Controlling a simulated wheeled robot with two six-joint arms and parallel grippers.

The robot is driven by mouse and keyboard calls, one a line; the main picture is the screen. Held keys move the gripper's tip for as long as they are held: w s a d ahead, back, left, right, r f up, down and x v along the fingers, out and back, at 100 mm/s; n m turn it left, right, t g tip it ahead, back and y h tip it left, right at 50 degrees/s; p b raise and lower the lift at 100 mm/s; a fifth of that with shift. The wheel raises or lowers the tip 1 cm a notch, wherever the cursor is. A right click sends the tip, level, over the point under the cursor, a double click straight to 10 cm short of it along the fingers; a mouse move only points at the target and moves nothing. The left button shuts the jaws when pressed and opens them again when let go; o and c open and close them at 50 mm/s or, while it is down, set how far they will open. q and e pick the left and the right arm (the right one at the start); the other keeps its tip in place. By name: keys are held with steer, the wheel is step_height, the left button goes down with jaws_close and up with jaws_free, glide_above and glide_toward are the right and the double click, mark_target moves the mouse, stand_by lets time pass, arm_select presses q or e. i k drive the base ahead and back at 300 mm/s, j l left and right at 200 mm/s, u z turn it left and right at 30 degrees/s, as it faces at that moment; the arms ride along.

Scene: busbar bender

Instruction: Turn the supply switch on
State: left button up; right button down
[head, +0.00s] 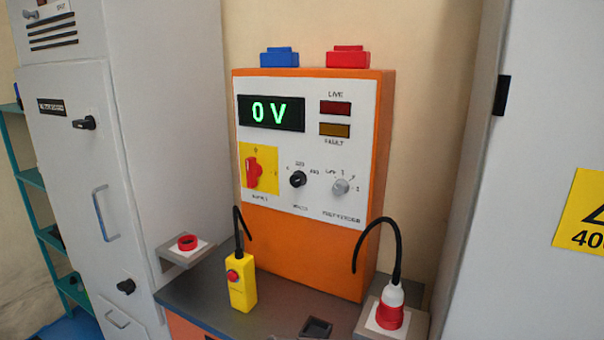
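The supply switch (253,172) is a red rotary handle on a yellow plate, at the left of the white front panel of an orange box (305,255). Its handle stands roughly upright. The small lettering under and around it is too blurred to read surely. A display (271,113) above it reads 0 V in green. The LIVE lamp (335,108) is dark red and the FAULT lamp (334,130) is dull amber. Neither of my grippers shows in the head view.
A black knob (298,179) and a grey knob (341,187) sit right of the switch. A yellow pendant (241,284) with a red button stands in front of the box. A red-and-white plug (390,308) is at right. Grey cabinets flank both sides.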

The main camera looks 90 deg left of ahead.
mark_target(254, 170)
steer(key=u, duration=3.05)
